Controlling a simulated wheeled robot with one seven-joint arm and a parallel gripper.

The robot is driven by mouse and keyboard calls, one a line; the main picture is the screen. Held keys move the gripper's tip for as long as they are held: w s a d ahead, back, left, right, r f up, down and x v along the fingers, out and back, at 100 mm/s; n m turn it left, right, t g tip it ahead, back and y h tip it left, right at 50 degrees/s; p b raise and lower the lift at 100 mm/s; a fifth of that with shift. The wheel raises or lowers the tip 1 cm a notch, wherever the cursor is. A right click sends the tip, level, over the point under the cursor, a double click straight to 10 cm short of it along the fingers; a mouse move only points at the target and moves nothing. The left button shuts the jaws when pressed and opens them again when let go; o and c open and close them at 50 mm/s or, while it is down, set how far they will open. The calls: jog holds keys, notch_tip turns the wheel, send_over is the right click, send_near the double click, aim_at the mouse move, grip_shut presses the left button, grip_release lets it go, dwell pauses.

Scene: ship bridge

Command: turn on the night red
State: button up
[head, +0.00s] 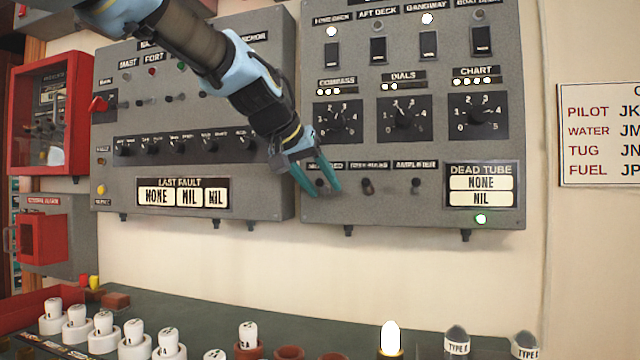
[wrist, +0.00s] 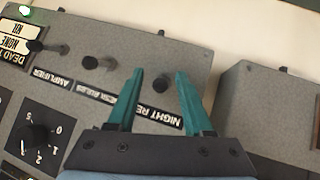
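The night red switch (wrist: 162,84) is a small dark toggle on the grey panel, beside its NIGHT RED label (wrist: 160,114), which reads upside down in the wrist view and is partly covered by a finger. My gripper (wrist: 160,76) is open, with one teal finger on each side of the toggle. I cannot tell whether either finger touches it. In the head view, my gripper (head: 322,188) is at the lower left of the right-hand panel, and its fingers partly hide the toggle. The toggle's on or off position is unclear.
Two similar toggles stand beside it: a middle one (head: 368,187) and the AMPLIFIER one (head: 416,186). Rotary dimmer knobs (head: 403,120) are above. The left panel (head: 240,175) is across a narrow gap. Below, a desk (head: 300,328) holds several bulbs.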

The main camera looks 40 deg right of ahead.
jog(key=shift+a, duration=0.1)
jog(key=b+v, duration=0.1)
jog(key=v, duration=0.9)
jog(key=shift+a+r+b, duration=0.25)
jog(key=shift+b, duration=0.05)
jog(key=shift+f, duration=0.1)
